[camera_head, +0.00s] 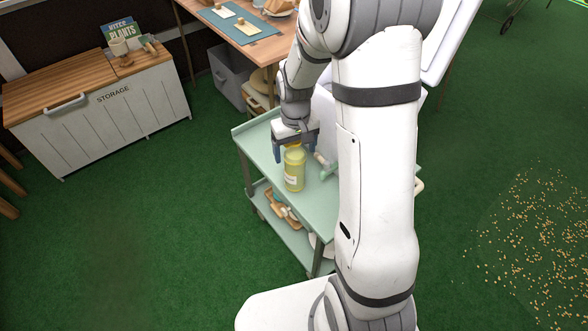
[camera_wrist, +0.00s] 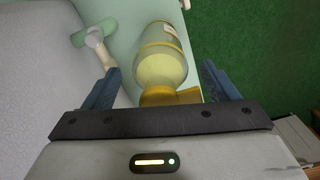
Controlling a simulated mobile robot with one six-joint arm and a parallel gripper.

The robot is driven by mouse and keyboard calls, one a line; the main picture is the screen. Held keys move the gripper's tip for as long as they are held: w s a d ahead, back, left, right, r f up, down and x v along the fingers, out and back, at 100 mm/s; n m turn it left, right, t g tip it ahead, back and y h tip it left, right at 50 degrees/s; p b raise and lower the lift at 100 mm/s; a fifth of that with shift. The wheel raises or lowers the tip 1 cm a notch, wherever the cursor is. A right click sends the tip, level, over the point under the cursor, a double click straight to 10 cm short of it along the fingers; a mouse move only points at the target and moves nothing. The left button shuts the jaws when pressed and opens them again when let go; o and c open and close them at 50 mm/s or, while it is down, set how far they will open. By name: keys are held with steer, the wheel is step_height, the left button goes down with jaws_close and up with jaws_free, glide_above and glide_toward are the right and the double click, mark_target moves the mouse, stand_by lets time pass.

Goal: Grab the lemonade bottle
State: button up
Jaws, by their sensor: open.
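The lemonade bottle (camera_head: 294,172) is a pale yellow bottle with a white label and stands on the top shelf of a light green cart (camera_head: 262,165). In the wrist view, the bottle (camera_wrist: 162,62) lies between the two blue fingers, with its yellow cap (camera_wrist: 165,96) toward the gripper body. My gripper (camera_head: 296,147) is at the top of the bottle, and its fingers (camera_wrist: 162,85) are apart with a gap on each side. In the head view, the gripper and arm partly hide the bottle's top.
A white object (camera_head: 325,115) stands on the cart beside the bottle, and a green-handled item (camera_wrist: 92,34) lies near it. The lower shelf (camera_head: 292,243) holds wooden items. A storage chest (camera_head: 100,115) stands left and a table (camera_head: 255,45) behind. Green floor left of the cart is clear.

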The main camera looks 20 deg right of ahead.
steer(key=shift+f, duration=0.3)
steer(key=shift+c, duration=0.2)
jaws_close()
stand_by(0.5)
